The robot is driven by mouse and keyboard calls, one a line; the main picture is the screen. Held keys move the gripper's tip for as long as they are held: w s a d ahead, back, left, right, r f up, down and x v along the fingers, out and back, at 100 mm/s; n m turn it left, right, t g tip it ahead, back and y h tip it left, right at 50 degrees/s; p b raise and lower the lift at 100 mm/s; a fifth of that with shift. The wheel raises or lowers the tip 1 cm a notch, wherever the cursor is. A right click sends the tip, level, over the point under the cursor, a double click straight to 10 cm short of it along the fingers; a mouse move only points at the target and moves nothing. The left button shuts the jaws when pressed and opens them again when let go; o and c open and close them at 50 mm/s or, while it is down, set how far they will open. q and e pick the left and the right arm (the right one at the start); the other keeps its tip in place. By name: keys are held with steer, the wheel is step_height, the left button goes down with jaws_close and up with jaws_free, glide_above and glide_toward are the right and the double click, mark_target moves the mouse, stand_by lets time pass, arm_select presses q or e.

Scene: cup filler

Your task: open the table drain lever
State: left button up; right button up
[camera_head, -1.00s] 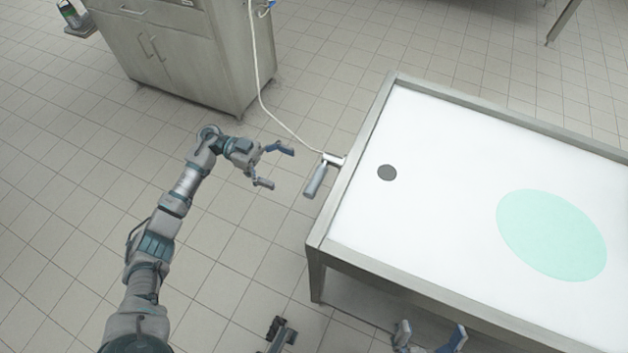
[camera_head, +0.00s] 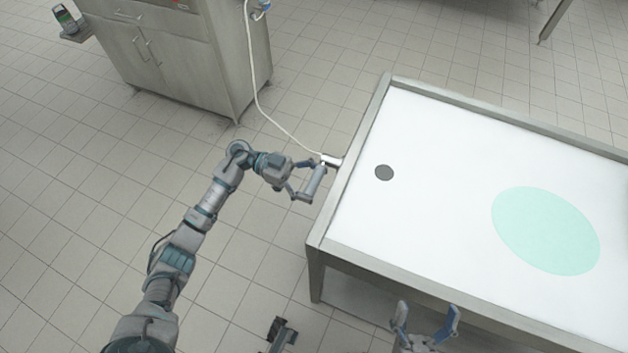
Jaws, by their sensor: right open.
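The drain lever (camera_head: 316,180) is a grey metal handle on a short fitting at the left edge of the table (camera_head: 318,232). It hangs outward over the floor, angled down toward the front. My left gripper (camera_head: 306,182) is at the lever, with its fingers around or against the handle. I cannot tell whether the fingers are closed on it. They hide part of the handle. My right gripper (camera_head: 427,318) is open and empty at the bottom of the view, in front of the table's near edge.
The white tabletop has a dark round drain (camera_head: 384,172) near the lever and a pale green disc (camera_head: 545,230) further right. A white hose (camera_head: 262,112) runs from the steel cabinet (camera_head: 185,55) toward the lever. Tiled floor lies open left of the table.

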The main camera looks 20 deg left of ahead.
arm_select(q)
steer(key=c, duration=0.8)
